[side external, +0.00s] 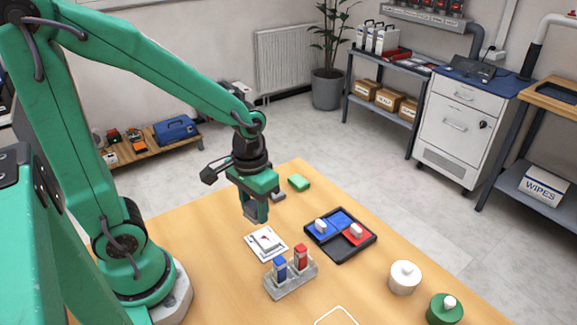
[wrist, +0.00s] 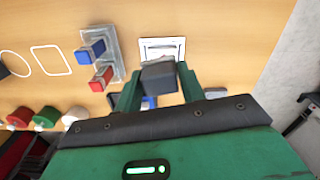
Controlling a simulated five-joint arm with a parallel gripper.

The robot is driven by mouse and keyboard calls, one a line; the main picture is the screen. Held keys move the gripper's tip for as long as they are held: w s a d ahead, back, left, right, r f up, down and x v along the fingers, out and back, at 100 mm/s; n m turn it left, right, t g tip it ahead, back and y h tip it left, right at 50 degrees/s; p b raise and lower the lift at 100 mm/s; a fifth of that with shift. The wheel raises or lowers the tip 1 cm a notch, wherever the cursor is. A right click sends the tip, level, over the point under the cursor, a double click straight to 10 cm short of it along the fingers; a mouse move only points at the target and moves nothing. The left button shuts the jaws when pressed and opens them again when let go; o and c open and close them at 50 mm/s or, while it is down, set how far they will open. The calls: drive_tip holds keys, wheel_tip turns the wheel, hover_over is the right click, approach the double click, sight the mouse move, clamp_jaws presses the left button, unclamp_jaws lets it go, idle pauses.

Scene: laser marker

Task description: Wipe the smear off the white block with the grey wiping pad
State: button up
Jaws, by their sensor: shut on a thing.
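My gripper (side external: 256,212) is shut on the grey wiping pad (side external: 252,211) and holds it above the table. In the wrist view the pad (wrist: 158,76) sits between the two green fingers (wrist: 158,82). The white block (side external: 266,240) lies on a white card (side external: 256,252), just below and slightly right of the pad in the side view. A small dark red mark, the smear, shows on the block. In the wrist view the pad hides part of the card (wrist: 162,43) and block. The pad appears apart from the block.
A grey holder (side external: 291,285) with blue and red pieces stands in front of the card. A black tray (side external: 341,253) with blue and red areas holds two white pieces to the right. White (side external: 404,278) and green (side external: 445,310) jars stand front right. A green block (side external: 299,183) lies behind.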

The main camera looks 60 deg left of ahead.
drive_tip(key=n, duration=0.4)
drive_tip(key=shift+w+d, duration=0.3)
drive_tip(key=shift+d, duration=0.1)
drive_tip(key=n, duration=0.3)
drive_tip(key=shift+w+d+f+n, duration=0.1)
drive_tip(key=shift+w+d+n, duration=0.2)
drive_tip(key=shift+d+n, duration=0.1)
drive_tip(key=shift+w+d+f+n, duration=0.1)
drive_tip(key=shift+w+d+n, duration=0.15)
drive_tip(key=shift+n, duration=1.1)
drive_tip(key=shift+w+d+n, duration=0.15)
drive_tip(key=shift+d+n, duration=0.1)
drive_tip(key=shift+n, duration=1.05)
drive_tip(key=shift+w+d+f+n, duration=0.1)
drive_tip(key=shift+w+d+n, duration=0.15)
drive_tip(key=shift+n, duration=1.1)
